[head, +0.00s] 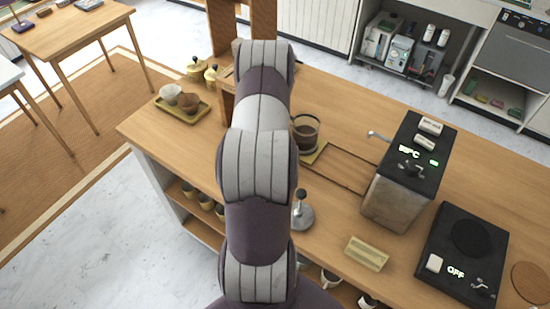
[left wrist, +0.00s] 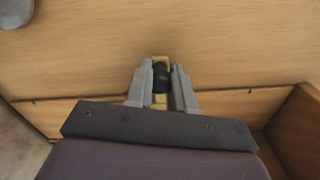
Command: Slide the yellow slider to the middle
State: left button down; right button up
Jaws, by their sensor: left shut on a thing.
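In the left wrist view, my left gripper (left wrist: 160,82) is shut on a dark rounded knob (left wrist: 160,72) in front of a wooden panel. A yellow piece (left wrist: 160,59), which looks like the yellow slider, shows just above and below the knob between the fingers. The fingers cover its sides, and I cannot tell where along its travel it stands. In the head view, my arm rises through the middle and hides its gripper and the slider. My right gripper is in neither view.
The wooden counter (head: 340,100) holds a glass of dark coffee (head: 305,132), a black-topped machine (head: 400,180), a black hotplate (head: 462,255), a tamper (head: 302,212) and a pale yellow block (head: 367,253). A tray (head: 182,113) with two bowls sits at the far left.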

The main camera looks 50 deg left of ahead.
pick_arm(q)
jog(key=shift+w+r, duration=0.1)
jog(key=c, duration=1)
grip_release()
notch_tip(320, 180, up, 13)
jog(key=shift+f+b, duration=0.2)
jog(key=shift+b, duration=0.9)
